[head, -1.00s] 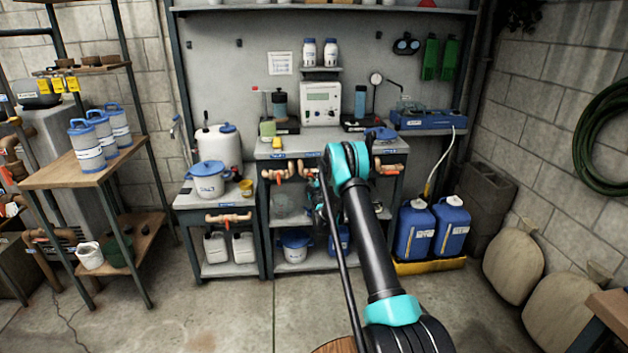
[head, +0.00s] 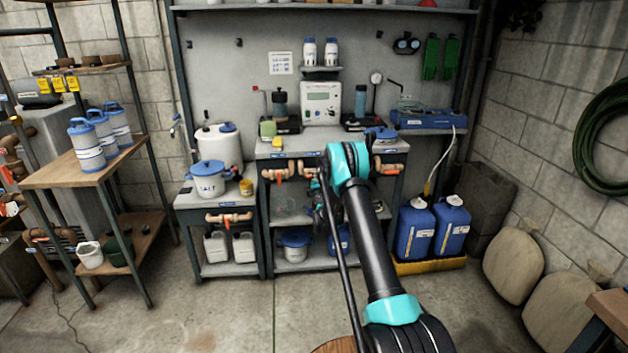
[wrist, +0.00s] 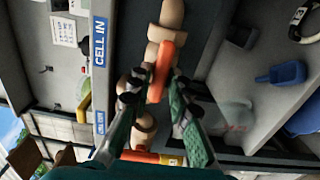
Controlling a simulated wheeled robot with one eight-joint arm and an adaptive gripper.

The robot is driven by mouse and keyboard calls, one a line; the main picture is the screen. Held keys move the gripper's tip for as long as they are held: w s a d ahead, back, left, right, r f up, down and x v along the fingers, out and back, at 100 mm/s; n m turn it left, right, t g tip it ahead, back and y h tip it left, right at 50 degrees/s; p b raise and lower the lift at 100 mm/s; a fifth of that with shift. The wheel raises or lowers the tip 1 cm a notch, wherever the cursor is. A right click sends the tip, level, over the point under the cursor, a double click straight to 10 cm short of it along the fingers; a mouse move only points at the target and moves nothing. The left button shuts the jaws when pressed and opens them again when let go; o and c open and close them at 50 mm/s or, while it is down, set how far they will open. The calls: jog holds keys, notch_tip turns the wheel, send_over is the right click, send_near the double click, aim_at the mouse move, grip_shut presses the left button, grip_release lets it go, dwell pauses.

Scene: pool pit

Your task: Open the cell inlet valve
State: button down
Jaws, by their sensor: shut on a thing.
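The cell inlet valve has an orange handle (wrist: 162,70) on a tan pipe (wrist: 170,18), beside a blue "CELL IN" label (wrist: 100,42) in the wrist view. My gripper (wrist: 156,90) is closed around this handle, one finger on each side. In the wrist picture the handle slants roughly along the pipe; its exact angle is hard to tell. In the head view my gripper (head: 318,185) is at the bench's front pipework, and my arm hides much of the valve.
A second orange handle (wrist: 140,156) lies close below in the wrist view. Other orange-handled valves (head: 278,176) line the bench front. A blue-lidded salt tub (head: 208,178) stands left; blue canisters (head: 414,232) stand right. The floor in front is clear.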

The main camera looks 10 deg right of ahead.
dwell(0.3)
jog(key=c, duration=1.5)
grip_release()
jog(key=shift+c, duration=0.2)
jog(key=shift+s, duration=0.1)
jog(key=s, duration=1.2)
